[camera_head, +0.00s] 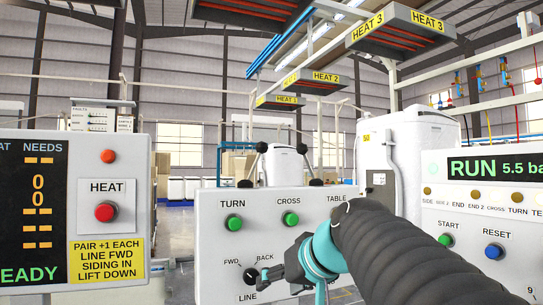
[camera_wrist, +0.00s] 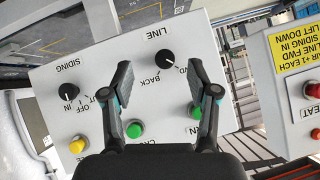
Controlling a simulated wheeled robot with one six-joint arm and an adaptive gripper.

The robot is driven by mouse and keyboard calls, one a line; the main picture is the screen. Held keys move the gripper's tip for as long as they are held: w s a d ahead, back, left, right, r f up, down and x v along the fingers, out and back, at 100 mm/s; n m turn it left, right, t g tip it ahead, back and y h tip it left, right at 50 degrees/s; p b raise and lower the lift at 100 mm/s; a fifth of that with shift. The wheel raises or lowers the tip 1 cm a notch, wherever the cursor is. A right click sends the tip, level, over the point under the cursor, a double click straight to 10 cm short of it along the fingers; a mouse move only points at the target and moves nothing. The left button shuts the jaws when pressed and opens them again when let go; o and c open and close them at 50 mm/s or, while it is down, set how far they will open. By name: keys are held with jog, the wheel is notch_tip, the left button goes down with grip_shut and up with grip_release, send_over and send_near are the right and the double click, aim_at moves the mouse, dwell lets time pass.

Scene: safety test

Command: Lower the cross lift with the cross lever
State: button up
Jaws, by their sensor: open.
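The grey control panel (camera_head: 210,260) carries a green button under the label CROSS (camera_head: 291,219) and another green button under TURN (camera_head: 234,222). Black ball-ended levers stand above the panel's top edge, one at left (camera_head: 262,147) and one at right (camera_head: 301,149). No label on them is readable, so I cannot tell which is the cross lever. My gripper (camera_head: 268,280) is low in front of the panel near the LINE knob. In the wrist view it (camera_wrist: 160,72) is open and empty, with the black LINE knob (camera_wrist: 165,59) seen between its fingers. The lift itself I cannot identify.
A HEAT panel with a red button (camera_head: 106,212) stands at left. A RUN display panel with a blue RESET button (camera_head: 494,251) stands at right. In the wrist view a SIDING knob (camera_wrist: 68,92) and yellow button (camera_wrist: 77,145) are on the panel. Heaters (camera_head: 405,20) hang overhead.

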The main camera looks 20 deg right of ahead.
jog(key=w+d+r+t, duration=0.25)
jog(key=d+r, duration=0.25)
jog(key=r, duration=0.3)
jog(key=w+d+r+t, duration=0.2)
jog(key=w+d+r, duration=0.2)
jog(key=r, duration=0.3)
jog(key=n+t, duration=0.1)
jog(key=t, duration=0.2)
send_near(306, 149)
jog(key=w+p, duration=0.1)
jog(key=w, duration=0.3)
jog(key=w+a+p, duration=0.1)
jog(key=w, duration=0.6)
jog(key=shift+w+a+r+p, duration=0.15)
jog(key=shift+w+a+p, duration=0.15)
jog(key=shift+p, duration=0.1)
grip_shut()
